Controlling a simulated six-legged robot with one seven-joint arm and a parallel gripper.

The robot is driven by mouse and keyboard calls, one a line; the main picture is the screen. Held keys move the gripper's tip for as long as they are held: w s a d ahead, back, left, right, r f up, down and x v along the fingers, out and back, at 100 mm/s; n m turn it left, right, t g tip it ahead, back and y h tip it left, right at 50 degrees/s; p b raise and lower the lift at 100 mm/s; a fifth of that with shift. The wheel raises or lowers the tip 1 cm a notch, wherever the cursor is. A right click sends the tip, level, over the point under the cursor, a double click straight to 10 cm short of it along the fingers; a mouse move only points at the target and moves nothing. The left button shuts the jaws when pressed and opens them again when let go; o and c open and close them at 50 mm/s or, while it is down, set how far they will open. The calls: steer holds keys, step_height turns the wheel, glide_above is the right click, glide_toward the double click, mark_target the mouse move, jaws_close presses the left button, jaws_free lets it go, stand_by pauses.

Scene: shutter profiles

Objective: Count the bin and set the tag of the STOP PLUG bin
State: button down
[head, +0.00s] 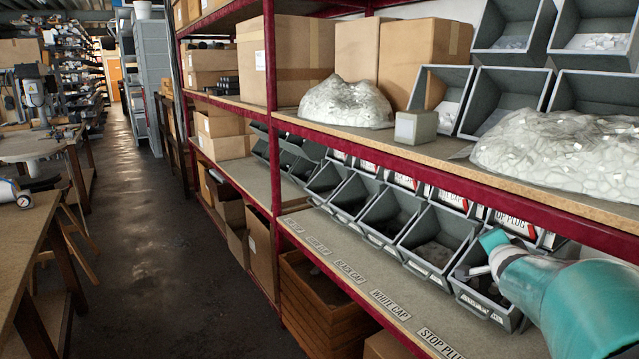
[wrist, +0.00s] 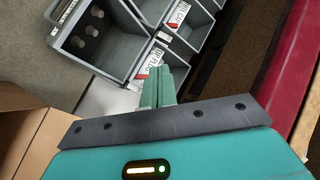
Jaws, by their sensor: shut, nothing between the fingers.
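The STOP PLUG bin is a grey open bin (head: 462,297) at the near end of the middle-shelf row, above the shelf label STOP PLUG (head: 441,343). My teal arm covers part of it in the head view. A white tag with STOP PLUG lettering and a red mark (head: 510,222) stands behind it. In the wrist view a grey bin (wrist: 120,55) holds a few dark round pieces (wrist: 92,31). A white and red tag (wrist: 150,62) is at its edge. My gripper (wrist: 160,70) is shut and empty, its fingertips beside this tag; contact cannot be told.
More grey bins (head: 365,195) line the shelf to the left. The red upper shelf edge (head: 440,172) runs close above my arm. A bagged heap of white pieces (head: 560,150) lies on that upper shelf. The aisle floor (head: 150,250) at left is clear.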

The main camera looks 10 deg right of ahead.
steer(key=s+a+f+n+g+y, duration=0.3)
steer(key=s+a+n, duration=0.5)
steer(key=s+a, duration=0.4)
steer(key=s+a+f+n+g+y, duration=0.3)
steer(key=s+a+n, duration=0.5)
steer(key=a, duration=1.2)
steer(key=s+f+g, duration=0.1)
steer(key=s, duration=0.3)
steer(key=shift+s+a+y, duration=0.2)
steer(key=shift+a+y, duration=0.2)
